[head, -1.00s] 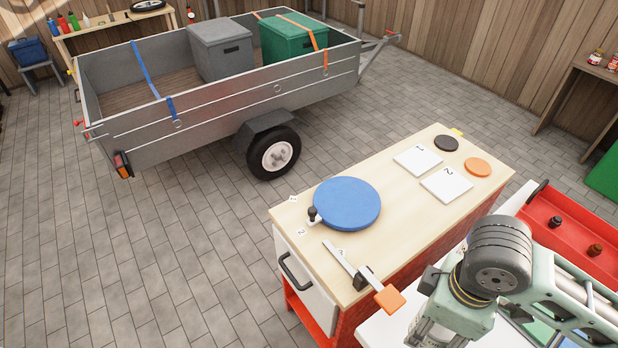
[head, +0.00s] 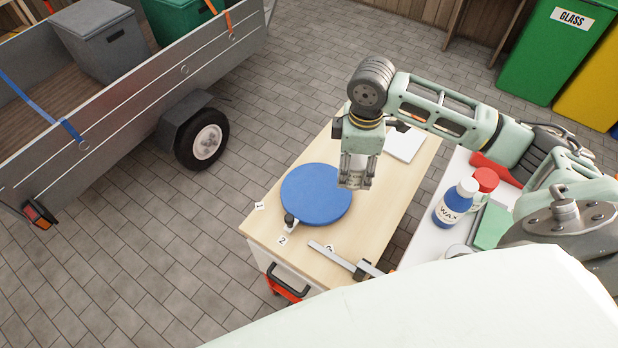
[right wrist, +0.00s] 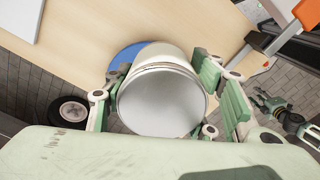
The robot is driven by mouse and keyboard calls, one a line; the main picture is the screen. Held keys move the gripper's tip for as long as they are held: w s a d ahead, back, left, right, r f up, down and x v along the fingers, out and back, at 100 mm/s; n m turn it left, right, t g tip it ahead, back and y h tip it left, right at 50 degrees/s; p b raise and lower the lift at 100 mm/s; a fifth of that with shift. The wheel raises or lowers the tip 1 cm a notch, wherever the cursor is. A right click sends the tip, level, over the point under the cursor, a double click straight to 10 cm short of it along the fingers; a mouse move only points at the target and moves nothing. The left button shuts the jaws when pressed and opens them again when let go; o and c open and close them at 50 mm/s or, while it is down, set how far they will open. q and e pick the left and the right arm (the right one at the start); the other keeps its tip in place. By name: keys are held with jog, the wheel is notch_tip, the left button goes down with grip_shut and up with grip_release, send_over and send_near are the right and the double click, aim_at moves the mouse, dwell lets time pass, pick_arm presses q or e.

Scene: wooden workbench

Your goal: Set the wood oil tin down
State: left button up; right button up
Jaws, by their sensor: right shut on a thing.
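My right gripper (head: 356,183) is shut on the wood oil tin (head: 353,181), a pale can mostly hidden by the fingers in the head view. In the right wrist view the tin (right wrist: 160,103) shows its round silver top between the green fingers. The gripper and tin are over the right part of the round blue disc (head: 310,196) on the workbench (head: 262,233). In the right wrist view part of the blue disc (right wrist: 122,56) shows behind the tin. I cannot tell whether the tin touches the disc.
A bar clamp (head: 335,256) lies at the bench's near edge, and a black knob (head: 290,220) stands at the disc's rim. A white plate (head: 406,147) lies beyond my right gripper. A wax bottle (head: 456,202) and a red-capped container (head: 485,181) stand to the right.

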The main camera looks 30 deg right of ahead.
jog(key=w+a+f, duration=0.1)
jog(key=w+a, duration=0.1)
jog(key=w+a+f, duration=0.1)
jog(key=a+f, duration=0.1)
jog(key=w+a+f+p, duration=0.1)
jog(key=w+a, duration=0.1)
jog(key=shift+w+a+f, duration=0.25)
jog(key=shift+w+f, duration=0.05)
jog(key=shift+f, duration=0.05)
jog(key=shift+w+a+f, duration=0.1)
jog(key=shift+f, duration=0.1)
notch_tip(320, 180, down, 3)
jog(key=shift+f+p, duration=0.1)
jog(key=shift+p, duration=0.4)
jog(key=shift+f, duration=0.45)
jog(key=o, duration=1.5)
jog(key=shift+f, duration=0.1)
jog(key=shift+c, duration=0.2)
notch_tip(320, 180, up, 12)
jog(key=b, duration=0.1)
